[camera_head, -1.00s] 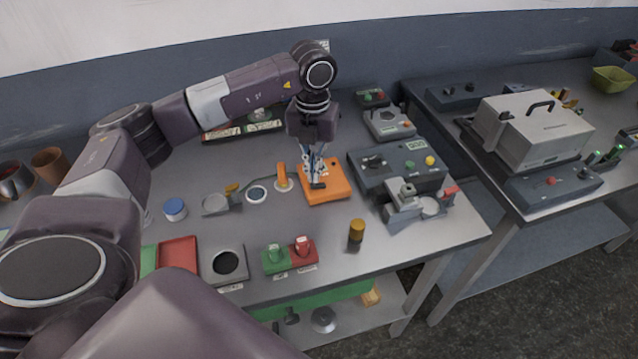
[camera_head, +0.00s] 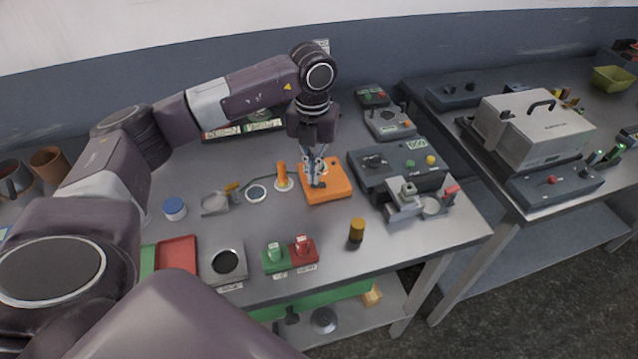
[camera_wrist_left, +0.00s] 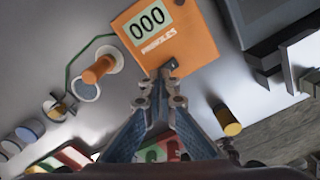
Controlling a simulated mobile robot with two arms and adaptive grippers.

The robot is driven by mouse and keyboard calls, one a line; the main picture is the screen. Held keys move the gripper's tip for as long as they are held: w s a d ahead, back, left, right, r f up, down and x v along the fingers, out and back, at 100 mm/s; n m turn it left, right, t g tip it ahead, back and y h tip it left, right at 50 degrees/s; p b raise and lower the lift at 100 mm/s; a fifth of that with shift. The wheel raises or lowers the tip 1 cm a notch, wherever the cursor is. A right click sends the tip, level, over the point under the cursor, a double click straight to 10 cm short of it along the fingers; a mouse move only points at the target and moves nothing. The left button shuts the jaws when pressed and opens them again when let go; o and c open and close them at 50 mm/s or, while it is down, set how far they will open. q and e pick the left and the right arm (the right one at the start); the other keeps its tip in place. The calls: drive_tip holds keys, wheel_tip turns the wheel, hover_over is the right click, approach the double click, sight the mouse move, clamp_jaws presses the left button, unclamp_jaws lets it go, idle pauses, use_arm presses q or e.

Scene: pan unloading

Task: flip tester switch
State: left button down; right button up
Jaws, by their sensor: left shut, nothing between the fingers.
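The orange tester (camera_head: 338,186) lies on the bench, right of an orange upright post. In the left wrist view the tester (camera_wrist_left: 189,50) shows a green display (camera_wrist_left: 150,20) reading 000 and the printed word PINHOLES. My left gripper (camera_head: 318,185) points down at the tester's left front part, with its fingers shut and empty. In the left wrist view the fingertips (camera_wrist_left: 166,71) meet over the tester's near edge. The switch is hidden or not distinct at the fingertips, so I cannot tell its position or whether they touch it. My right gripper is not in view.
The orange post (camera_head: 282,174) stands close left of the tester. A grey box with knobs (camera_head: 388,172) stands close on the right. A brown-yellow cylinder (camera_head: 356,232) and a green and red block (camera_head: 290,253) are in front. Clear bench lies between them.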

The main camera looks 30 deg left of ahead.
use_arm(q)
drive_tip(key=shift+s+f+b, duration=0.1)
drive_tip(key=shift+f+b, duration=0.55)
drive_tip(key=shift+f, duration=0.25)
drive_tip(key=shift+r, duration=0.1)
idle(0.3)
drive_tip(key=shift+r+p, duration=0.8)
drive_tip(key=shift+r, duration=0.1)
drive_tip(key=shift+r+p, duration=1.6)
drive_tip(key=shift+r, duration=0.95)
drive_tip(key=shift+f, duration=0.1)
